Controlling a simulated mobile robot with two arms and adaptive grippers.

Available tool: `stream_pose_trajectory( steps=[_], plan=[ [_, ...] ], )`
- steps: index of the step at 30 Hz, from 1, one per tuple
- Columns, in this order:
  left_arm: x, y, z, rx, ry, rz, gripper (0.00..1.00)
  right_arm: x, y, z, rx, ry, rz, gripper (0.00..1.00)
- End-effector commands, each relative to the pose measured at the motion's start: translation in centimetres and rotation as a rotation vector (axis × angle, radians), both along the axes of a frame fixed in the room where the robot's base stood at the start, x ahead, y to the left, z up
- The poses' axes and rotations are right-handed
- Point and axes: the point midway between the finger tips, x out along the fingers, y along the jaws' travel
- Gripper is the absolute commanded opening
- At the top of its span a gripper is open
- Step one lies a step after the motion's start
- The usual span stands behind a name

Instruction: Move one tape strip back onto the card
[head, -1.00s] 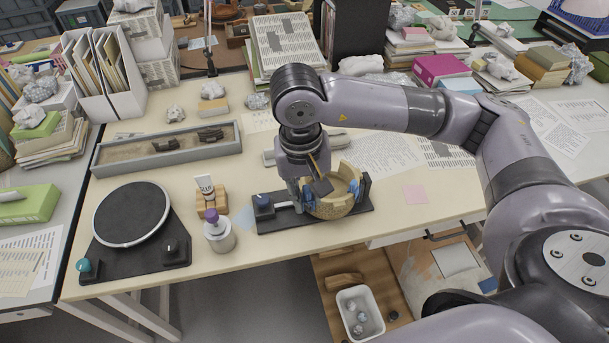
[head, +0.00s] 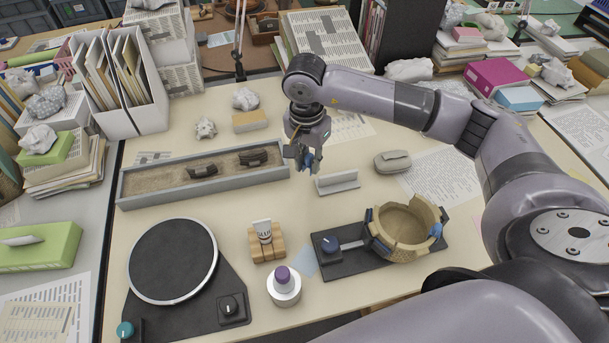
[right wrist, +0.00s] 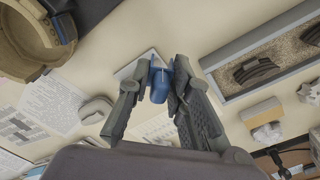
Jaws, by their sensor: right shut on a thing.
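My right gripper (head: 303,163) is shut on a small blue tape strip (head: 310,160); the strip also shows between the fingers in the right wrist view (right wrist: 159,86). A white folded card (head: 337,184) stands on the table just right of and below the gripper in the head view. In the right wrist view part of the card (right wrist: 128,70) shows behind the fingers, which hide the rest. The strip appears apart from the card, above the table. A tan sherd bowl (head: 405,232) sits in a black clamp stand (head: 350,262), with another blue strip (head: 436,230) on its right side. My left gripper is out of view.
A grey sand tray (head: 205,192) with dark sherds lies left of the gripper. A turntable (head: 172,260), a tube in a wooden block (head: 267,246) and a purple-capped jar (head: 284,288) stand in front. A grey case (head: 392,162) lies right of the card.

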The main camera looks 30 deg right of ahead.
Motion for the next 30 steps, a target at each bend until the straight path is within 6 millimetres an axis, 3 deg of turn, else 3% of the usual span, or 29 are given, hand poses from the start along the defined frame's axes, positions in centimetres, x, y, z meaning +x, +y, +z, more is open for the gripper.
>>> stream_pose_trajectory(
  steps=[4,10,14,22,30],
  plan=[
    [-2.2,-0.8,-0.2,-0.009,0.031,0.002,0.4,2.5,-4.1,-3.4,-0.005,-0.003,-0.396,0.1],
    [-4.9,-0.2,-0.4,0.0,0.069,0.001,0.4,3.7,-7.3,-5.8,-0.01,-0.011,-0.675,0.1],
    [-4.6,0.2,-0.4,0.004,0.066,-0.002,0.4,3.9,-7.9,-6.4,-0.008,-0.014,-0.727,0.1],
    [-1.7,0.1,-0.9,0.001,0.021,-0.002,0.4,3.9,-7.9,-7.5,-0.01,-0.014,-0.727,0.1],
    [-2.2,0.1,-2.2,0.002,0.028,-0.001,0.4,3.9,-7.9,-9.6,-0.01,-0.014,-0.726,0.1]
  ],
)
